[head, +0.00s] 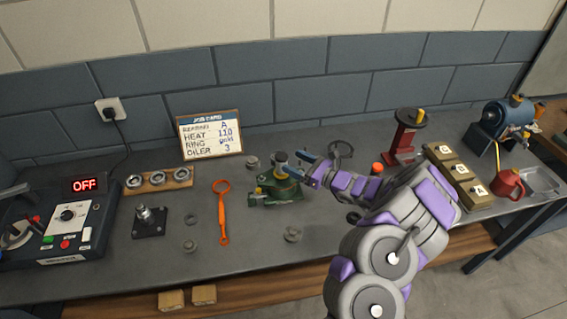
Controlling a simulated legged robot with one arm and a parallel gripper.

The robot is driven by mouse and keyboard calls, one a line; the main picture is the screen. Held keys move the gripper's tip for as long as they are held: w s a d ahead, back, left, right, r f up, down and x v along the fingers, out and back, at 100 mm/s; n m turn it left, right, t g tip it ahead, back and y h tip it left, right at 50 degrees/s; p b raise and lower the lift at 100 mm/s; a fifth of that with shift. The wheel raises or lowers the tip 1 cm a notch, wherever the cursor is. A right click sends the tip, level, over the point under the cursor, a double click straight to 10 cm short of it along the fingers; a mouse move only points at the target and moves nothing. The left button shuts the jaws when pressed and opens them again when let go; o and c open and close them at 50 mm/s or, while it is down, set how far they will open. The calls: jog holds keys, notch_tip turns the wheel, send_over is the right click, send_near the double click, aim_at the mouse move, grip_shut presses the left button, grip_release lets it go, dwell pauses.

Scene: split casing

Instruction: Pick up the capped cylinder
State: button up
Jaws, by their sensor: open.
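A green split casing (268,195) sits on the workbench near its middle. A short grey cylinder (281,157) with a darker top stands upright at the casing's back; I cannot tell for sure that it is the capped cylinder. My gripper (298,163) is open, its dark fingers pointing left just to the right of this cylinder. From this angle I cannot tell whether a finger touches it. An orange-red cap (377,168) shows behind my arm, and what is below it is mostly hidden.
An orange wrench (222,210) lies left of the casing. Loose grey parts (293,234) lie around it. A red press-like stand (404,138) and lettered boxes (462,175) are to the right. A control box (65,228) reading OFF stands left. A job card (210,136) stands at the back.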

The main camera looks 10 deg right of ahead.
aim_at(282, 158)
jog(key=x, duration=0.4)
jog(key=a+b+x, duration=0.1)
jog(key=x, duration=0.1)
jog(key=shift+s, duration=0.3)
jog(key=shift+d, duration=0.65)
jog(key=shift+c, duration=2.1)
jog(key=shift+a, duration=0.45)
jog(key=c, duration=0.5)
jog(key=shift+c, duration=1.3)
jog(key=shift+d, duration=0.15)
jog(key=shift+c, duration=0.2)
